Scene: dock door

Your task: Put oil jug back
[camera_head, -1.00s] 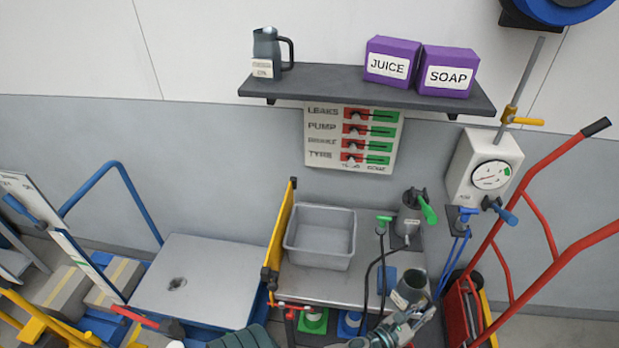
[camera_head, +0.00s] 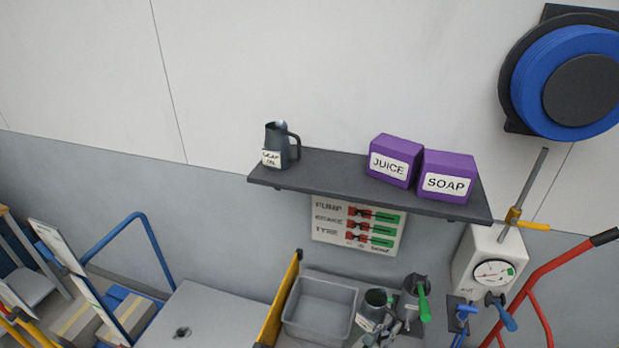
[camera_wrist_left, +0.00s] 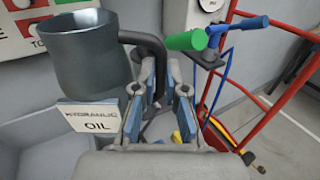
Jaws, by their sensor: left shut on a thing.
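The grey oil jug (camera_head: 374,304) is in my left gripper (camera_head: 380,335), at the bottom of the head view beside the grey bin. In the left wrist view the jug (camera_wrist_left: 88,55) has a dark open top and a white label reading HYDRAULIC OIL. My left gripper (camera_wrist_left: 160,88) is shut on its black handle there. The jug looks roughly upright. A dark shelf (camera_head: 340,182) is on the wall above. A similar jug (camera_head: 279,146), whose label is hard to read, stands at its left end. My right gripper is out of view.
Purple JUICE (camera_head: 394,160) and SOAP (camera_head: 446,177) boxes fill the shelf's right part; its middle is clear. A sign board (camera_head: 356,228) hangs below.

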